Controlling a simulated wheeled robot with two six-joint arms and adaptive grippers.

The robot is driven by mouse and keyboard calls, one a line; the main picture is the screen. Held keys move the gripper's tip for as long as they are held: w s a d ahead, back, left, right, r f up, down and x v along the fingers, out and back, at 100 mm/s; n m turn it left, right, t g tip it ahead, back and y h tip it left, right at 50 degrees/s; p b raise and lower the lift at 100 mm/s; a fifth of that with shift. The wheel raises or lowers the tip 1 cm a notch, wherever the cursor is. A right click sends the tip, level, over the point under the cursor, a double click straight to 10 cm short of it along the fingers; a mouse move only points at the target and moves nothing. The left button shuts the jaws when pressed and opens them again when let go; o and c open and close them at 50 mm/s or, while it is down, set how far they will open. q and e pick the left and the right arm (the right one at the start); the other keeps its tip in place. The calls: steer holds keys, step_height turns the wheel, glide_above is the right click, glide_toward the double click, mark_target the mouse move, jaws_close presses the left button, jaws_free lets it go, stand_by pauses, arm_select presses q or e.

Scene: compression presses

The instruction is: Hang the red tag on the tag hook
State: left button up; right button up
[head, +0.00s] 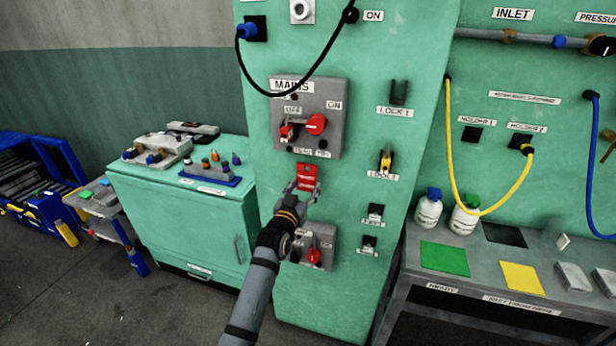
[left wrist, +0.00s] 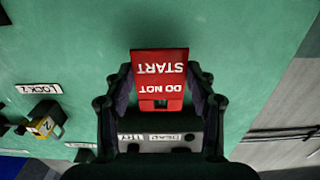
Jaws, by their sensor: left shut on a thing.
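The red tag (head: 307,177) is in front of the green panel, just below the grey MAINS box (head: 320,92). In the left wrist view the tag (left wrist: 160,72) reads "DO NOT START" upside down, with a dark slot near the box side. My left gripper (head: 303,190) is shut on the tag; its fingers (left wrist: 160,90) grip the tag's two sides. I cannot make out a tag hook; it may be hidden behind the tag or gripper. Whether the tag touches the panel cannot be told. My right gripper is not in view.
A smaller grey box (head: 325,238) with a red handle sits below my gripper. To the right are the empty LOCK 1 holder (head: 399,92) and a yellow padlock (head: 386,161) at LOCK 2. A green cabinet (head: 180,215) stands left, a grey bench (head: 480,290) right.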

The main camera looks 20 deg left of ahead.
arm_select(q)
steer(key=shift+s+p, duration=0.85)
steer(key=shift+s, duration=0.7)
steer(key=p, duration=0.2)
glide_toward(306, 184)
stand_by(1.3)
